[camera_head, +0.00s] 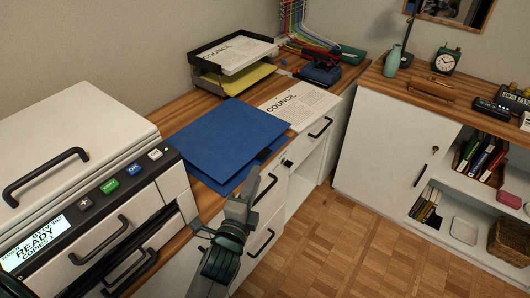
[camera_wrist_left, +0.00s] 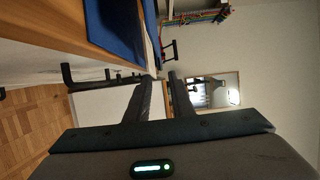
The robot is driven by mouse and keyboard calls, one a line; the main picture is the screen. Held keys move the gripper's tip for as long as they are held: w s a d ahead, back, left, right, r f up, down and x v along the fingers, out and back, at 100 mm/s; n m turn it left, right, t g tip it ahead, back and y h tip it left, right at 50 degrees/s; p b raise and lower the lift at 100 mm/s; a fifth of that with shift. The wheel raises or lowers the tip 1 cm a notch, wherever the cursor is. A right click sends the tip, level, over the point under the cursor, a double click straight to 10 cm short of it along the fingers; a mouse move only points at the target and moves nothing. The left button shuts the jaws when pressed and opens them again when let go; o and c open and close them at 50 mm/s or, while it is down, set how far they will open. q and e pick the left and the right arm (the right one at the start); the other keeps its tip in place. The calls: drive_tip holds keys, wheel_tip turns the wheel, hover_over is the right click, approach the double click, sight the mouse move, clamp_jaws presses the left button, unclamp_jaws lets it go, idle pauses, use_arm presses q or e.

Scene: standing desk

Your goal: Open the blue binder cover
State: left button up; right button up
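The blue binder (camera_head: 218,138) lies on the wooden desk, right of the printer. Its upper cover sits over a lower blue panel (camera_head: 222,184), whose edge shows along the front. A gap seems to show between them at the front right corner. My left gripper (camera_head: 257,180) is just in front of the binder's front right edge, near the desk edge, apparently not holding it. In the left wrist view its two fingers (camera_wrist_left: 160,82) are apart with nothing seen between them, and part of the blue binder (camera_wrist_left: 117,25) shows at the top. My right gripper is not in view.
A white printer (camera_head: 75,165) stands at the left. A printed sheet (camera_head: 298,103) lies right of the binder, and a black paper tray (camera_head: 232,55) stands behind it. White drawers with black handles (camera_head: 320,128) are below the desk. Open floor (camera_head: 350,235) lies at the right.

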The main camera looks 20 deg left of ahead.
sight(265, 153)
use_arm(q)
drive_tip(key=w, duration=1)
drive_tip(key=shift+w+a, duration=0.1)
drive_tip(key=shift+w, duration=0.15)
drive_tip(key=shift+c, duration=0.5)
clamp_jaws()
idle(0.6)
